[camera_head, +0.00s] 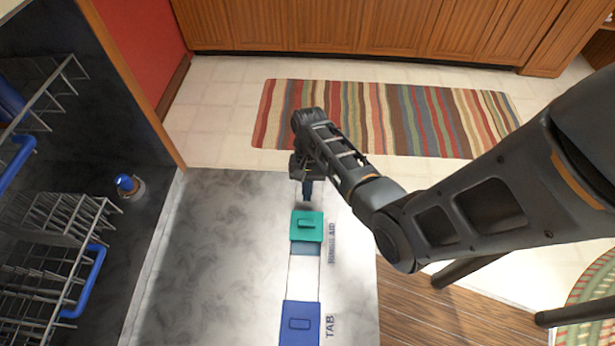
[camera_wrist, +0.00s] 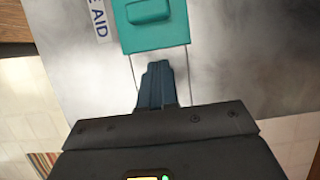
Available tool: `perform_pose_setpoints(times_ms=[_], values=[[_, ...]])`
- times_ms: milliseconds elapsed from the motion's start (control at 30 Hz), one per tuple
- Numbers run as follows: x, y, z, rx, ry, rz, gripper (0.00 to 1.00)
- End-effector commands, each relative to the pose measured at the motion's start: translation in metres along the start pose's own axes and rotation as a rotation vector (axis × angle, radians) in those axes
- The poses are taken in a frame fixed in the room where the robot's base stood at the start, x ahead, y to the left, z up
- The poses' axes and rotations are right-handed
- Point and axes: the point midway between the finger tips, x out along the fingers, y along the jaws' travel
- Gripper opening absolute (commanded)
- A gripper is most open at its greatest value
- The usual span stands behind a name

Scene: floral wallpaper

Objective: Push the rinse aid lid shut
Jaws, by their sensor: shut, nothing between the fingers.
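The rinse aid lid is a green square (camera_head: 307,220) with a raised grip, on a pale track in the dishwasher door's grey inner face. A grey-blue patch (camera_head: 306,248) shows along its edge on the side toward the blue tab lid. The green lid also fills the top of the wrist view (camera_wrist: 155,30), beside the partly visible "RINSE AID" label. My gripper (camera_head: 307,198) is at the track's far end, just beyond the green lid. Its fingers (camera_wrist: 157,68) are shut and empty, pointing at the lid's edge with a small gap seen between; contact depth is unclear.
A blue tab lid (camera_head: 300,322) lies on the same track, nearer the camera. Dish racks (camera_head: 62,250) with blue handles stand in the open dishwasher at left. The door face (camera_head: 220,250) left of the track is clear. A striped rug (camera_head: 400,115) lies on the floor beyond.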

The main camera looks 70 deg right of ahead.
Motion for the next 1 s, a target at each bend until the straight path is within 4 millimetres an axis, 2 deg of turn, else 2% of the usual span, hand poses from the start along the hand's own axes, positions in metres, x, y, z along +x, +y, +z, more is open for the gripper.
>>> perform_pose_setpoints(times_ms=[33, 100, 300, 767, 867, 1000], values=[[0.011, 0.001, 0.0, 0.001, -0.002, 0.001, 0.0], [0.011, 0.001, 0.013, -0.002, 0.0, 0.002, 0.0], [0.019, 0.0, 0.032, -0.001, 0.001, 0.0, 0.0], [0.022, 0.0, 0.038, 0.0, 0.001, -0.001, 0.0], [0.022, 0.0, 0.044, -0.001, -0.001, 0.001, 0.0], [0.026, 0.0, 0.061, -0.003, -0.003, 0.003, 0.0]])
